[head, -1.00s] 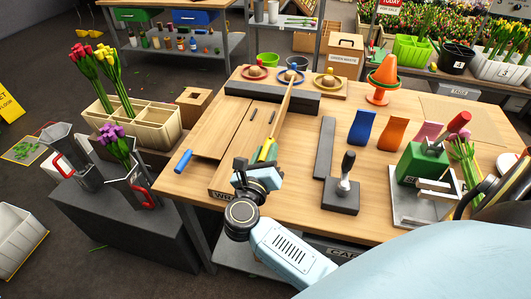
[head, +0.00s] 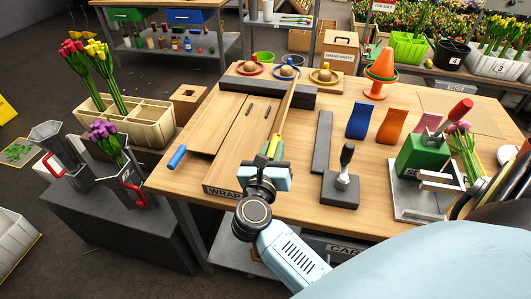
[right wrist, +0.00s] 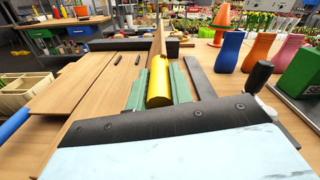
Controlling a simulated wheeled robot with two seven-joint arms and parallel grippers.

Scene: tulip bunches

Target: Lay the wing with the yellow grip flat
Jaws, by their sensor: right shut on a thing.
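The wing with the yellow grip (head: 287,103) is a long wooden board, raised off the table and seen nearly edge-on in the head view. In the right wrist view the wing (right wrist: 159,43) runs away from me as a narrow strip. My right gripper (head: 270,158) is shut on the yellow grip (head: 274,142) at the wing's near end. In the right wrist view the yellow grip (right wrist: 158,82) sits between the green fingers (right wrist: 157,93). The wing with the blue grip (head: 177,157) lies flat at the left. My left gripper is not in view.
A dark bar (head: 260,92) crosses behind the boards. To the right stand a dark plate with an upright handle (head: 343,180), a blue stand (head: 361,120), an orange stand (head: 391,126) and a green press (head: 420,156). Some table right of the wing is bare.

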